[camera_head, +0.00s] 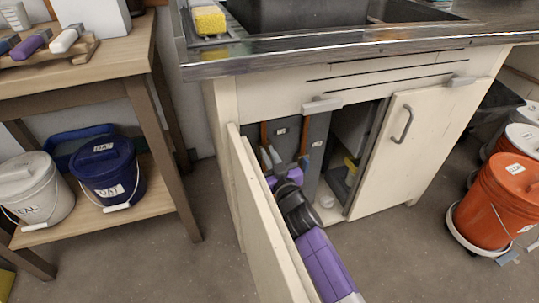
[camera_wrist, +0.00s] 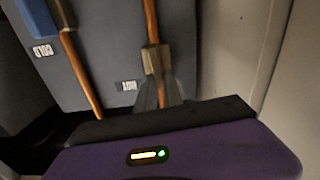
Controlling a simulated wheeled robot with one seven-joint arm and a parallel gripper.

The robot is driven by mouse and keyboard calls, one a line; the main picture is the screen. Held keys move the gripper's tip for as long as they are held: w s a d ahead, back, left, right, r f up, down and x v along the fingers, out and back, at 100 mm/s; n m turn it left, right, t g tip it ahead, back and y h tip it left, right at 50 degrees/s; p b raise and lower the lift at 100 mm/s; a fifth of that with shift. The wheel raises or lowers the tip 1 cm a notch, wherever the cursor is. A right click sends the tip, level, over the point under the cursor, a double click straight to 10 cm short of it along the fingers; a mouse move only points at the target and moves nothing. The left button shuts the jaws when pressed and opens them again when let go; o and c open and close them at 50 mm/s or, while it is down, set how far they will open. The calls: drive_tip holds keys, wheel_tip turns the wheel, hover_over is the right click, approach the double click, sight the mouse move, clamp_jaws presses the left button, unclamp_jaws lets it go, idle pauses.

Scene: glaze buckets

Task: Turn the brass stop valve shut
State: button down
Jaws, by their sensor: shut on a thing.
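The brass-coloured valve body (camera_wrist: 153,60) sits on a copper pipe (camera_wrist: 150,20) in the wrist view, near a label that seems to read HOT. My gripper (camera_wrist: 161,80) is shut at this valve, its grey fingers just against the brass block. The fingers hide the valve's handle, so its angle cannot be told. In the head view my gripper (camera_head: 271,156) reaches into the open cabinet, beside the left copper pipe (camera_head: 264,133). The valve is too small to make out there.
A second copper pipe (camera_wrist: 85,75) has a COLD label and a blue part (camera_wrist: 36,17). The open cabinet door (camera_head: 262,215) stands left of my arm. A divider (camera_head: 316,150) stands inside.

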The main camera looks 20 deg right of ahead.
drive_tip(key=n, duration=0.4)
drive_tip(key=a+f+n+b, duration=0.1)
drive_tip(key=n, duration=0.3)
drive_tip(key=a+n, duration=0.1)
drive_tip(key=n, duration=0.4)
drive_tip(key=shift+f, duration=0.35)
drive_tip(key=shift+f+n+b, duration=0.15)
drive_tip(key=shift+n, duration=0.8)
drive_tip(key=shift+f+n+b, duration=0.15)
drive_tip(key=shift+n, duration=0.8)
drive_tip(key=c, duration=1.5)
unclamp_jaws()
drive_tip(key=shift+o, duration=0.2)
